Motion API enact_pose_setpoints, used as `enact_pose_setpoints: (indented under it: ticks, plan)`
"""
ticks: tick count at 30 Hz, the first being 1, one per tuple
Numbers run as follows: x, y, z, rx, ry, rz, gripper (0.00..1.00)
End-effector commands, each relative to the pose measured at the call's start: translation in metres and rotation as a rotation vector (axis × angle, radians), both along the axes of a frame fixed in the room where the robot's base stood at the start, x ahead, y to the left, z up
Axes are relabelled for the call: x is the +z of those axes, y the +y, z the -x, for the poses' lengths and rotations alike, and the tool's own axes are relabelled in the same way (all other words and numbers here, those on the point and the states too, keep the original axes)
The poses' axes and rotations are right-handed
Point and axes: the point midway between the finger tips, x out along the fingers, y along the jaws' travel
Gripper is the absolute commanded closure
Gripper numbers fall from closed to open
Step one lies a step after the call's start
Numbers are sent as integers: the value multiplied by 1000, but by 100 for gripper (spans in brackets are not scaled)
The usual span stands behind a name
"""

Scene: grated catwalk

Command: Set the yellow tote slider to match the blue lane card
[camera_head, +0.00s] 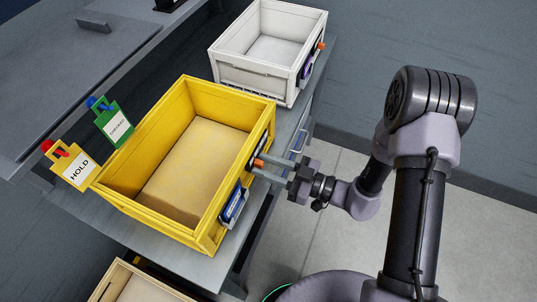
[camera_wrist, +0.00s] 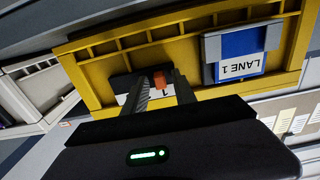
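The yellow tote (camera_head: 112,193) stands open on a grey bench, with a tan inner floor. Its side wall carries a blue lane card (camera_head: 235,205), which reads "LANE 1" upside down in the wrist view (camera_wrist: 240,42). Beside it is a dark slider track with an orange slider knob (camera_head: 258,163). The knob shows in the wrist view (camera_wrist: 160,79) between my fingers, above a white label with a "1" partly hidden by them. My gripper (camera_head: 266,170) is open, its fingers on either side of the knob with gaps; contact cannot be told.
A white tote (camera_head: 240,77) with an orange knob and purple card stands behind on the bench. A yellow HOLD tag (camera_head: 78,170) and a green tag (camera_head: 115,124) are at the yellow tote's far left. A pale wooden box (camera_head: 120,282) is at the bottom. The floor at right is clear.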

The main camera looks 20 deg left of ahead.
Motion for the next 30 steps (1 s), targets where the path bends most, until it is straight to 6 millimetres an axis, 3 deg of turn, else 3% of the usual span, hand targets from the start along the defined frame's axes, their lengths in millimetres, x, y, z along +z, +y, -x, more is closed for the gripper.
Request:
enact_pose_setpoints:
  ticks: [5, 21, 30]
  plan:
    - [1, -4, 0, -1, 0, 0, 67]
    - [1, -63, 5, -3, 0, 0, 67]
    - [0, -70, 6, 0, 0, 0, 67]
